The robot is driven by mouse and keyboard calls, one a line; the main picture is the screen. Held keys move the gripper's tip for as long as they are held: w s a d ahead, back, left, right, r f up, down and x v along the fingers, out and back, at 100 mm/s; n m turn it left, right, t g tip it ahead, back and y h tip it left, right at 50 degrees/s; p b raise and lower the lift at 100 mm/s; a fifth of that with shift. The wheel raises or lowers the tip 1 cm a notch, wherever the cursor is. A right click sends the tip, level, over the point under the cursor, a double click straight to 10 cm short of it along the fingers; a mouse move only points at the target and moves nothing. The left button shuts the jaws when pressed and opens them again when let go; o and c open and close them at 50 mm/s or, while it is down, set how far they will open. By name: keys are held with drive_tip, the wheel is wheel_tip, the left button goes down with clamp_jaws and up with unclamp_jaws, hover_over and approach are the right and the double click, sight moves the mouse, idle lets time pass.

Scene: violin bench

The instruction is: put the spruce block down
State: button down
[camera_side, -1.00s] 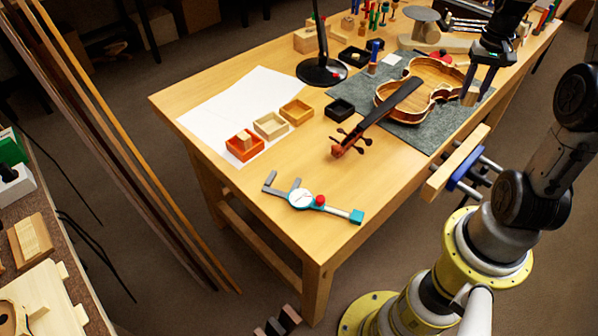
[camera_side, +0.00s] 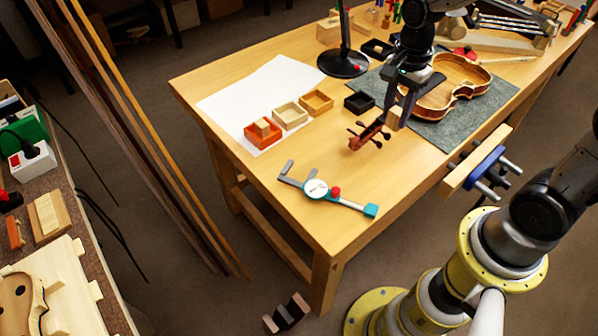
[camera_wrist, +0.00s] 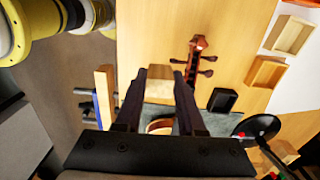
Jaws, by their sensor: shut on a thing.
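My gripper (camera_side: 397,112) is shut on the spruce block (camera_side: 396,117), a small pale wooden block. It is in the air over the workbench (camera_side: 400,165), near the violin's dark neck and scroll (camera_side: 366,136). In the wrist view the block (camera_wrist: 159,84) sits between the two dark fingertips (camera_wrist: 159,74). The scroll (camera_wrist: 198,46) is to its right there. The gap between block and bench cannot be judged exactly.
The violin body (camera_side: 455,92) lies on a grey mat (camera_side: 450,132). A dial caliper (camera_side: 318,189) lies on the front bench; bare wood surrounds it.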

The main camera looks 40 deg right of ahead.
drive_tip(key=s+a+n, duration=0.2)
drive_tip(key=a+n, duration=0.2)
drive_tip(key=a, duration=0.9)
drive_tip(key=shift+n, duration=0.3)
drive_tip(key=w+a+f, duration=0.1)
drive_tip(key=w+f, duration=0.2)
drive_tip(key=w, duration=0.1)
drive_tip(key=w+a+f, duration=0.2)
drive_tip(key=w+f, duration=0.1)
drive_tip(key=w, duration=0.1)
drive_tip(key=w+a+f, duration=0.2)
drive_tip(key=w+f, duration=0.1)
drive_tip(key=w, duration=0.1)
drive_tip(key=shift+w, duration=0.2)
drive_tip(key=shift+w+f, duration=0.25)
drive_tip(key=shift+f, duration=1.6)
drive_tip(key=shift+f, duration=0.15)
drive_tip(key=c, duration=0.5)
unclamp_jaws()
